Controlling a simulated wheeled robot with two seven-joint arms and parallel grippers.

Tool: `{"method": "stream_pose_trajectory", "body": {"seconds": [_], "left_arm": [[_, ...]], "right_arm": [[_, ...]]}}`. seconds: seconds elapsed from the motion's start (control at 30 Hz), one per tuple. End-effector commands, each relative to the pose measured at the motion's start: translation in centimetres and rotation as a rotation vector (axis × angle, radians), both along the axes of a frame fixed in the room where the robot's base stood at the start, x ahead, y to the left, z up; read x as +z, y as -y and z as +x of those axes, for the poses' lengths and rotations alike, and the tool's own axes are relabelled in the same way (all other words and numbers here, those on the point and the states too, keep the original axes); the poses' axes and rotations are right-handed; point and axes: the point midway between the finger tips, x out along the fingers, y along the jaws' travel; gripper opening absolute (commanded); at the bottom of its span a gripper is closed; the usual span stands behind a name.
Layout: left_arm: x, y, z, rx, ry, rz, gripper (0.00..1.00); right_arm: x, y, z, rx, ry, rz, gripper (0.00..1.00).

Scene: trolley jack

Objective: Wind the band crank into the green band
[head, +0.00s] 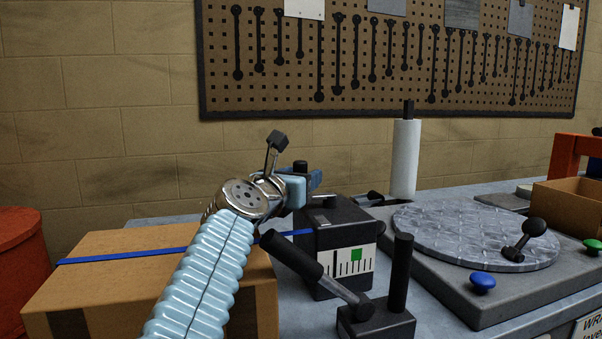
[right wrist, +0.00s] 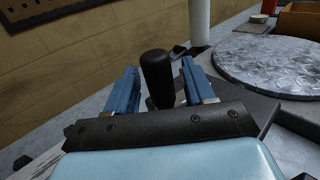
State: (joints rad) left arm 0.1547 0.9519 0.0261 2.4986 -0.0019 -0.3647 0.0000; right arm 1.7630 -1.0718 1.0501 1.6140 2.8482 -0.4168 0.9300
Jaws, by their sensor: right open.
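A black box (head: 325,225) on the bench carries a white scale with dark ticks and a green band (head: 356,254). In the right wrist view the knob (right wrist: 157,78) stands between the two blue fingers, with a visible gap on the right side. My right gripper (head: 304,184) is open around the knob. My left gripper is not in view.
A cardboard box (head: 100,290) with a blue strap (head: 130,256) stands left. In front is a black block (head: 375,322) with a slanted lever (head: 295,257) and an upright grip (head: 401,270). Right are a round plate (head: 470,235) and a paper roll (head: 405,160) behind.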

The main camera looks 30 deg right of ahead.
Motion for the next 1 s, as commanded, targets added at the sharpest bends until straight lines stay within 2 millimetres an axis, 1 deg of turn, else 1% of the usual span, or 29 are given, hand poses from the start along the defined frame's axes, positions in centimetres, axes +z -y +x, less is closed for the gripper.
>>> {"method": "stream_pose_trajectory", "body": {"seconds": [0.1,0.3,0.37,0.6,0.67,0.87,1.0], "left_arm": [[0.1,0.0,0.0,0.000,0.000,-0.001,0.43],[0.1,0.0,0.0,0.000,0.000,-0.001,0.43],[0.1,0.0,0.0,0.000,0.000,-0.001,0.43],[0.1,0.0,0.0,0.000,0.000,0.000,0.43],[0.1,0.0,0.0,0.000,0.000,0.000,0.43],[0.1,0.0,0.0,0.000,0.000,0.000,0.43],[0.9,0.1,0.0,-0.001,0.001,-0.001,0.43]], "right_arm": [[0.0,0.4,0.3,0.000,0.001,-0.001,0.53],[0.0,0.4,0.3,0.001,0.001,-0.001,0.53],[0.0,0.4,0.3,0.001,0.001,-0.001,0.46],[0.0,0.4,0.3,0.001,0.000,-0.001,0.09],[0.0,0.4,0.3,0.001,0.000,-0.001,0.00],[0.1,0.4,0.4,-0.001,0.000,-0.001,0.00],[0.4,0.4,1.5,-0.020,-0.004,-0.003,0.00]]}}
